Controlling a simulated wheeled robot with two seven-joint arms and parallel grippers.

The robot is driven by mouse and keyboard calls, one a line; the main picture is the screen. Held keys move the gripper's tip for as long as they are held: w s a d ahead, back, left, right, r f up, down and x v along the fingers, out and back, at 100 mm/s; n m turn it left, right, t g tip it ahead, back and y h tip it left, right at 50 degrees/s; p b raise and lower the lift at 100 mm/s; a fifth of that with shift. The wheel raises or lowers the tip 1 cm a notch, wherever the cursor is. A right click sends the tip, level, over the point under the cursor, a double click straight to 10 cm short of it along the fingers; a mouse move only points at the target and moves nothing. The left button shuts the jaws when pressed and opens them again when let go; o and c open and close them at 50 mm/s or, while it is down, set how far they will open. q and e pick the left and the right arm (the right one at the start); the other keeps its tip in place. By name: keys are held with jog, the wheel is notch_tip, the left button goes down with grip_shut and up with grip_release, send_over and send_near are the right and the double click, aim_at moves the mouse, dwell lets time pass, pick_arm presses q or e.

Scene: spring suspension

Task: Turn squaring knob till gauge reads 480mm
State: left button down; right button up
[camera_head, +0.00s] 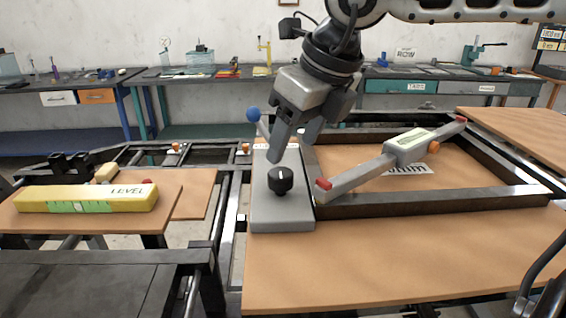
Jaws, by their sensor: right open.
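A black squaring knob (280,180) with a white pointer mark stands on a light grey block (281,218) at the left of the wooden board. My right gripper (296,146) comes down from the top, empty, with its fingertips just above and behind the knob, apart from it in the picture. Its jaws are open, though seen at an angle. The gauge (408,145) is a grey bar with red ends and a pale display, lying diagonally across the dark rectangular frame (435,202). Its digits are too small to read. My left gripper is not in view.
A blue-balled lever (254,115) stands behind the block, close to my right gripper. A yellow level (87,198) lies on a board at the left. The front of the wooden board (400,262) is clear. Workbenches with tools line the back wall.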

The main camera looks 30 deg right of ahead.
aim_at(281, 173)
jog(key=x, duration=0.6)
jog(key=shift+w+f, duration=0.1)
jog(key=shift+w, duration=0.05)
jog(key=shift+c, duration=0.3)
jog(key=c, duration=0.9)
